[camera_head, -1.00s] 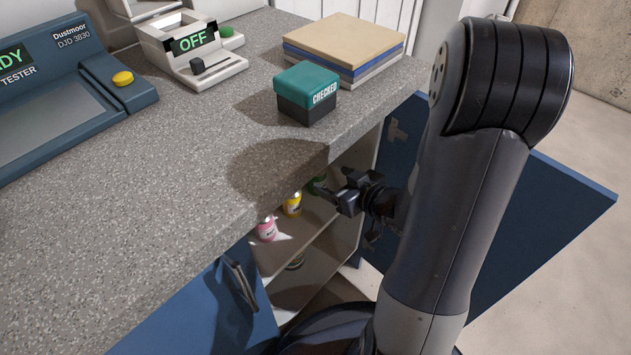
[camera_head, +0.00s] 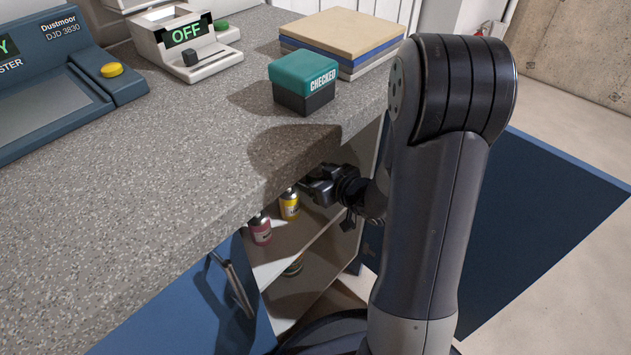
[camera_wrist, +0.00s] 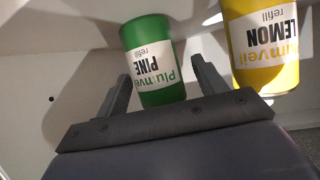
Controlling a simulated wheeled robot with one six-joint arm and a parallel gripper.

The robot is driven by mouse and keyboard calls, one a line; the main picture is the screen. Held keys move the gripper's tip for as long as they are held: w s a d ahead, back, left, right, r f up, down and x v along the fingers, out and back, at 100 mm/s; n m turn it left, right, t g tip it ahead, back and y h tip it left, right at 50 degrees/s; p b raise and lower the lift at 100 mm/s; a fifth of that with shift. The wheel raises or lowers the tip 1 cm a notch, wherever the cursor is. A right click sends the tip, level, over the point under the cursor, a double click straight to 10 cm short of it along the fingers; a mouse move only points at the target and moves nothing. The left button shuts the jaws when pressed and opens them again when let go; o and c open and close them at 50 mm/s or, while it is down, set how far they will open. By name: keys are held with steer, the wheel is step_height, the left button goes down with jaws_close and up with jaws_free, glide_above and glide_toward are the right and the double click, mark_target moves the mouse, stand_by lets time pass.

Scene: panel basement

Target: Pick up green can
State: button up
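The green can (camera_wrist: 147,62), labelled "Plumveil PINE refill", appears upside down in the wrist view. My gripper (camera_wrist: 163,85) is open, with one finger on each side of the can's near end. I cannot tell whether either finger touches it. In the head view my gripper (camera_head: 312,188) reaches into the open cabinet under the counter, and the green can is hidden there.
A yellow "LEMON" can (camera_wrist: 262,45) stands close beside the green can; it also shows in the head view (camera_head: 289,205). A red-pink can (camera_head: 261,230) shares the shelf. The grey counter (camera_head: 180,170) overhangs the gripper. A blue cabinet door (camera_head: 540,220) stands open.

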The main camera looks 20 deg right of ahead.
steer(key=c, duration=1.1)
steer(key=shift+o, duration=0.2)
steer(key=shift+r, duration=0.15)
step_height(320, 180, up, 10)
steer(key=p, duration=0.6)
steer(key=shift+a, duration=0.1)
